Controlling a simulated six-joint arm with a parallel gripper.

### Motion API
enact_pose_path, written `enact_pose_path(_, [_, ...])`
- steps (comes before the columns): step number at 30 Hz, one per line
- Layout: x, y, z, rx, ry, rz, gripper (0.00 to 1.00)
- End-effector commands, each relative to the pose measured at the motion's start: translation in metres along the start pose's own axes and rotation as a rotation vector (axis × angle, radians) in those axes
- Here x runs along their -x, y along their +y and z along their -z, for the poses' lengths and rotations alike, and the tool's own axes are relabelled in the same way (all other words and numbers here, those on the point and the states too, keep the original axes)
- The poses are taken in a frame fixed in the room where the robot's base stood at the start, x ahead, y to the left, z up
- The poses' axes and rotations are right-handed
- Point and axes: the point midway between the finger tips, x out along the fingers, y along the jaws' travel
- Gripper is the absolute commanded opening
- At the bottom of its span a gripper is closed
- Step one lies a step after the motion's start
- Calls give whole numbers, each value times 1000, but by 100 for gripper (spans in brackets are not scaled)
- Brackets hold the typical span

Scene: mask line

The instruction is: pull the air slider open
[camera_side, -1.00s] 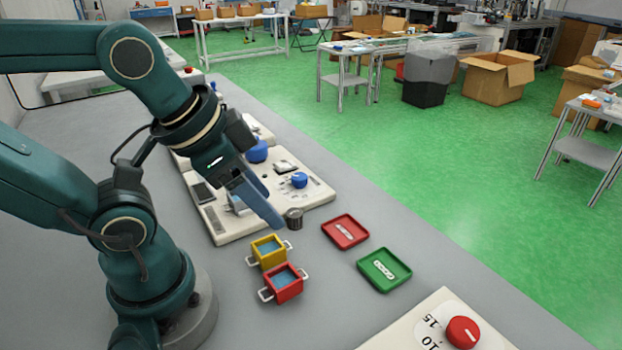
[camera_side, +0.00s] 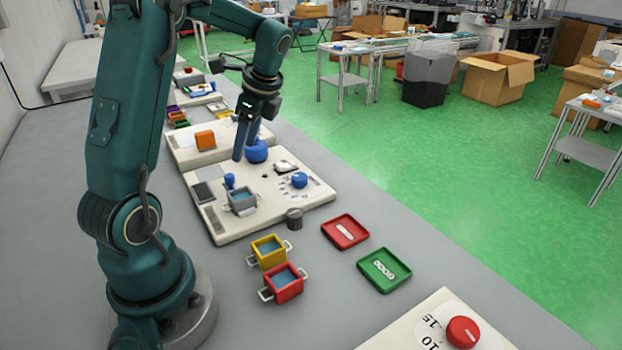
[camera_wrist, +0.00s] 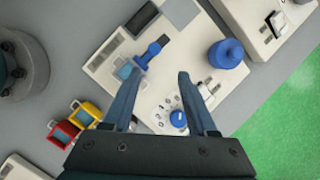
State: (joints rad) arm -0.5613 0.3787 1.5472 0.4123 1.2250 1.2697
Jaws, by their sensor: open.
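A cream panel (camera_side: 262,215) lies on the grey bench. On it a small blue handle (camera_side: 229,181) stands behind a grey box with blue inside (camera_side: 241,201). In the wrist view the blue handle (camera_wrist: 150,54) sits by a short dark slot, which looks like the air slider; no label is readable. A round blue knob (camera_side: 299,180) is on the panel's right part. My gripper (camera_side: 243,147) is open and empty, pointing down above the panel's far part. In the wrist view its fingers (camera_wrist: 160,76) are apart, with the blue handle beyond them.
A large blue rounded object (camera_side: 257,152) is close beside my fingers. Another cream panel with an orange block (camera_side: 205,139) lies behind. Yellow (camera_side: 268,251) and red (camera_side: 283,283) boxes, a dark cylinder (camera_side: 294,218) and red (camera_side: 345,231) and green (camera_side: 384,270) trays are in front.

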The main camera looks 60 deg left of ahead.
Motion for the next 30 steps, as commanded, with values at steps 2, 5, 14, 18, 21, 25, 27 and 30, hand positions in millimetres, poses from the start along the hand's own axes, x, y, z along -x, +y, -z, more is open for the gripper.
enact_pose_path(2, [-18, -1, -6, 21, -12, -49, 58])
enact_pose_path(5, [-31, 3, -10, 35, -17, -92, 58])
enact_pose_path(14, [-64, 8, -13, 47, -18, -107, 58])
enact_pose_path(18, [-78, 9, -14, 47, -19, -104, 58])
enact_pose_path(21, [-83, 9, -13, 48, -18, -102, 58])
enact_pose_path(25, [-84, 9, -13, 48, -18, -101, 58])
enact_pose_path(27, [-84, 9, -13, 48, -18, -100, 58])
enact_pose_path(30, [-84, 9, -13, 48, -17, -100, 39])
